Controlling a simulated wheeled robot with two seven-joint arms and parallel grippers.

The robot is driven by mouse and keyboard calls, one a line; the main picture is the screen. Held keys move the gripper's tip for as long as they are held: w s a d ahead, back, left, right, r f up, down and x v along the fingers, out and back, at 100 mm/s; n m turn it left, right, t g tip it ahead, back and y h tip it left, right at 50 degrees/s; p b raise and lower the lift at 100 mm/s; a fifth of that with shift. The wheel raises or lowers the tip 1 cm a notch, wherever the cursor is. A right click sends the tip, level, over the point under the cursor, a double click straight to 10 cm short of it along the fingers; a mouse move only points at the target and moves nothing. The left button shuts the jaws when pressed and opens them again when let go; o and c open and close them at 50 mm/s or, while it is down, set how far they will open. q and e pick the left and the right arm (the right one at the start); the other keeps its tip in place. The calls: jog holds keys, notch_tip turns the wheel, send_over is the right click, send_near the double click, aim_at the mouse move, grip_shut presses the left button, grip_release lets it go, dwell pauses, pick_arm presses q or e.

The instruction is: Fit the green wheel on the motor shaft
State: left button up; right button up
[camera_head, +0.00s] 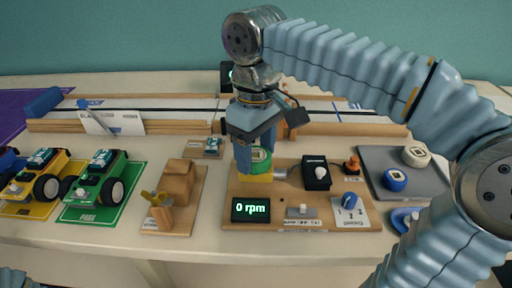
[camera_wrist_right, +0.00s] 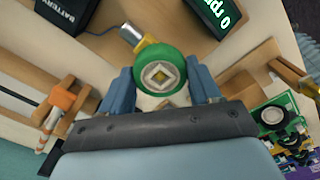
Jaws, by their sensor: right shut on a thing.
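The green wheel (camera_head: 262,155) is held between the fingers of my right gripper (camera_head: 255,160), right above the yellow motor block (camera_head: 257,178) on the wooden board. In the right wrist view the wheel (camera_wrist_right: 142,57) shows a green rim and pale hub with a diamond-shaped centre, between the two blue fingers (camera_wrist_right: 163,90). The silver motor can (camera_wrist_right: 131,34) sticks out beside it. The shaft is hidden, so I cannot tell whether the wheel is on it.
The board also carries a display reading 0 rpm (camera_head: 251,210), a black battery box (camera_head: 316,174), a slide switch (camera_head: 300,212) and a blue knob (camera_head: 350,200). A grey tray (camera_head: 375,161) with blue and white wheels stands right. Toy cars stand left.

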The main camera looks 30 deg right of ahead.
jog(key=shift+f, duration=0.1)
dwell(0.6)
jog(key=o, duration=1.2)
jog(key=shift+o, duration=0.2)
jog(key=shift+r+p, duration=1.6)
jog(key=shift+p, duration=0.05)
jog(key=shift+r+p, duration=0.7)
jog(key=shift+r, duration=1.6)
